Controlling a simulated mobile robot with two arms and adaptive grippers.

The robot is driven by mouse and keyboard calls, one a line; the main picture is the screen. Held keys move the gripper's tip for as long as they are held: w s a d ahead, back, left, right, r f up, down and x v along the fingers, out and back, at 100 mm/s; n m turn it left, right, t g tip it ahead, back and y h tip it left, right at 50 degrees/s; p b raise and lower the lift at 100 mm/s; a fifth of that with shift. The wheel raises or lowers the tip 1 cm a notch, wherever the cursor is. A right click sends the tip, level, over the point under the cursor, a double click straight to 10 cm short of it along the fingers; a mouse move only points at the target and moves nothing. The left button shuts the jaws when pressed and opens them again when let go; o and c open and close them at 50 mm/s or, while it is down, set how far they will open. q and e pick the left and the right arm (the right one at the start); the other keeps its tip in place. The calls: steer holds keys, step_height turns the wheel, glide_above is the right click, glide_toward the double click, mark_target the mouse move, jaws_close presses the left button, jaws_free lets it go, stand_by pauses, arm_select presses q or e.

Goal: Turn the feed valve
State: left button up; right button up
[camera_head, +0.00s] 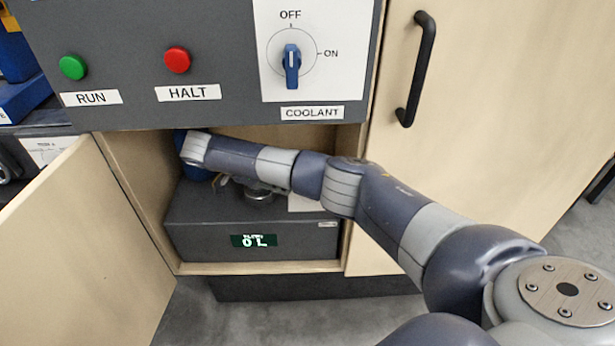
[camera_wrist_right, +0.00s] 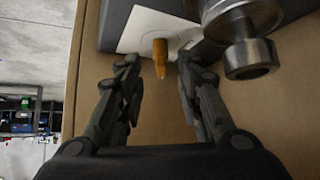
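An orange handle (camera_wrist_right: 160,56), which looks like the feed valve, sticks out from a white plate (camera_wrist_right: 150,22) in the right wrist view. No label on it can be read. My right gripper (camera_wrist_right: 157,68) is open, with one finger on each side of the handle's near end; I see gaps and no contact. In the head view, my right arm reaches from the right into the open cabinet, and the gripper is mostly hidden behind the wrist. The handle is hidden there too. My left gripper is not in view.
Inside the cabinet, a dark grey box (camera_head: 205,235) has a display (camera_head: 254,241). A metal fitting (camera_wrist_right: 250,55) stands close right of the handle in the wrist view. An open door (camera_head: 70,240) is at left. The control panel (camera_head: 130,50) overhangs the opening.

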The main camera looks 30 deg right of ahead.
steer(key=d, duration=0.5)
steer(key=shift+s+d+f, duration=0.25)
steer(key=shift+d+f, duration=0.05)
steer(key=shift+f, duration=0.1)
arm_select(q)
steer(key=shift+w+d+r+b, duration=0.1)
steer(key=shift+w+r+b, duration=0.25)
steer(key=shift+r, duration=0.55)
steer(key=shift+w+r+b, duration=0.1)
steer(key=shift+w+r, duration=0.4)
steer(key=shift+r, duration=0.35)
arm_select(e)
steer(key=shift+x, duration=2)
steer(key=shift+w, duration=0.1)
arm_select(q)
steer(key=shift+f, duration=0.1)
arm_select(e)
jaws_close()
